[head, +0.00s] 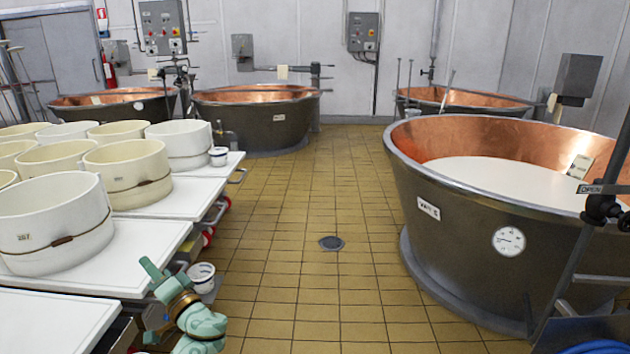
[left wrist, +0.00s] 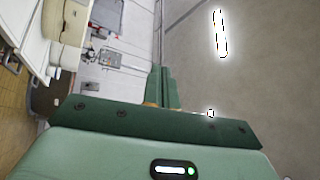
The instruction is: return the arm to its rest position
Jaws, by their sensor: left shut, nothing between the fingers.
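My left gripper (head: 148,264) is low at the left of the head view, beside the front edge of the white table. It is pale green, points up and to the left, and holds nothing. In the left wrist view its two green fingers (left wrist: 162,84) lie together, shut. The wrist view is turned sideways, with the wall and ceiling behind the fingers. My right gripper does not show in either view.
White tables (head: 150,245) with several round cheese moulds (head: 52,215) stand close at the left. A large copper vat (head: 470,235) of white liquid stands at the right. More vats stand at the back. The tiled floor (head: 300,290) between is clear, with a drain (head: 331,243).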

